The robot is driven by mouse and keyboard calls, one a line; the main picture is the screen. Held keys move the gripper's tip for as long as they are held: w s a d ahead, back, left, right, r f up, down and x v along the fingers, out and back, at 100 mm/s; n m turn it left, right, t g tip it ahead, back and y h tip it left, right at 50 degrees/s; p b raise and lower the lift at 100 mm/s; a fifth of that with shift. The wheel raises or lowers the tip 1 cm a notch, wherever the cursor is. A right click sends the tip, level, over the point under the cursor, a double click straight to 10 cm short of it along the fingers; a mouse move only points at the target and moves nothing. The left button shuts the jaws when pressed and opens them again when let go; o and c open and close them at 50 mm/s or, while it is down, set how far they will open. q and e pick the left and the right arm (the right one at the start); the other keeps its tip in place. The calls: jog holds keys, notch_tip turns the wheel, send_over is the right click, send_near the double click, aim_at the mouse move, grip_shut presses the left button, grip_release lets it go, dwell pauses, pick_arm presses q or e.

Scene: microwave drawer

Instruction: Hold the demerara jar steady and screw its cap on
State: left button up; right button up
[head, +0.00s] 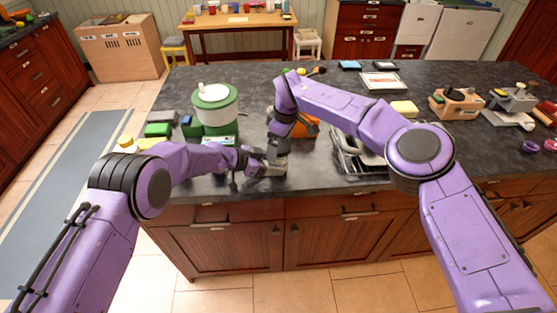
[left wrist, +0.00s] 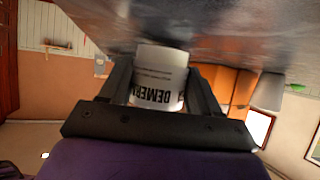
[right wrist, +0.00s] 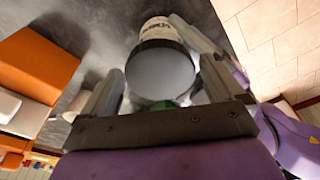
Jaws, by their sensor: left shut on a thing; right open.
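The demerara jar (left wrist: 158,88) is white with black lettering, seen between the fingers of my left gripper (head: 268,167) in the left wrist view. My left gripper is shut on it near the counter's front edge. In the right wrist view the jar's lettered wall (right wrist: 158,30) shows beyond a round grey cap (right wrist: 160,72) with a dark rim. The cap sits at the jar's end; I cannot tell how tightly. My right gripper (head: 279,145) is open, its fingers on either side of the cap. In the head view the grippers mostly hide the jar and cap.
A green-and-white canister (head: 215,108) stands left of the grippers on the dark counter (head: 330,95). An orange object (head: 306,127) lies just behind my right gripper. A metal rack (head: 358,155) is to the right. The counter's front edge is close below the grippers.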

jog(key=n, duration=0.4)
jog(key=shift+n+g, duration=0.3)
jog(key=shift+g, duration=0.1)
jog(key=n, duration=0.4)
jog(key=shift+n+g, duration=0.3)
jog(key=c, duration=1)
jog(key=m, duration=0.4)
jog(key=shift+m, duration=0.3)
jog(key=shift+c, duration=0.2)
jog(key=m+t, duration=0.1)
jog(key=m, duration=0.1)
jog(key=shift+m, duration=0.4)
jog(key=m, duration=0.3)
jog(key=m+t, duration=0.1)
jog(key=m, duration=0.3)
jog(key=shift+h, duration=0.3)
jog(key=o, duration=1)
jog(key=shift+o, duration=0.2)
jog(key=shift+r, duration=0.1)
